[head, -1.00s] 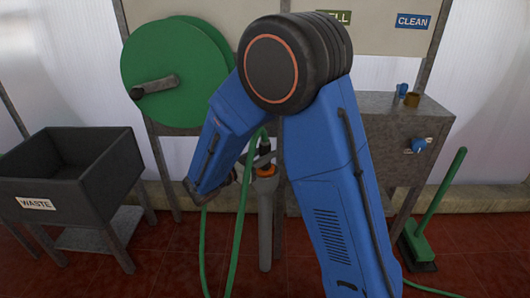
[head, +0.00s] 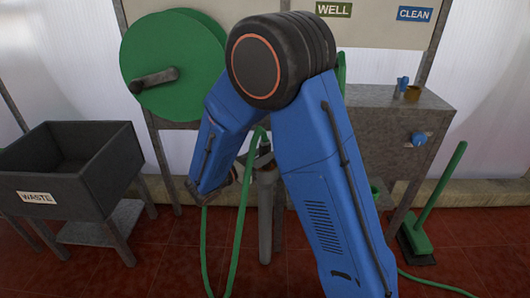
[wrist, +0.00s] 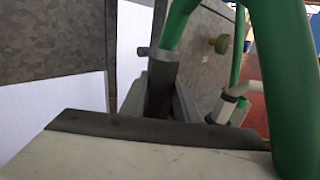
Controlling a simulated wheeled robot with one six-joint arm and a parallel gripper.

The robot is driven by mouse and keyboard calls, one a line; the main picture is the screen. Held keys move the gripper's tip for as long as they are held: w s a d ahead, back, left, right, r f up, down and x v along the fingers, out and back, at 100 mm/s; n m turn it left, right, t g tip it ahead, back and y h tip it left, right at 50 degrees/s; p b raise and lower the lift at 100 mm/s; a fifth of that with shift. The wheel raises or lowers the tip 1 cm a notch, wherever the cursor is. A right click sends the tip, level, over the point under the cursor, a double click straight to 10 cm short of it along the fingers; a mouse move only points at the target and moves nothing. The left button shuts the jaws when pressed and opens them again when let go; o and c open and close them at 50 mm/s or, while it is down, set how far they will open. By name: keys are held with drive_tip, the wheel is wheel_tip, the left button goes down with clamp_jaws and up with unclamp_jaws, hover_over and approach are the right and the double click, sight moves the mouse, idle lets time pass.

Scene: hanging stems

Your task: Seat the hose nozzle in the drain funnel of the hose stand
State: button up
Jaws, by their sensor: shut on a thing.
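The green hose (head: 240,225) hangs in a loop below my gripper (head: 260,160), and its upper end runs up to the jaws. My gripper is shut on the hose nozzle, which is mostly hidden by the jaws in the head view. The grey upright tube of the drain funnel (head: 265,225) stands just below the jaws. I cannot tell whether the nozzle is inside its mouth.
A green reel (head: 170,60) with a crank is at upper left. A dark WASTE bin (head: 40,215) stands at left. A grey metal box (head: 375,125) with taps is at right, and a green broom (head: 415,240) leans near it. My arm covers the middle.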

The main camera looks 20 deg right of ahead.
drive_tip(key=shift+f, duration=0.55)
idle(0.6)
drive_tip(key=o, duration=1.1)
drive_tip(key=shift+a, duration=0.15)
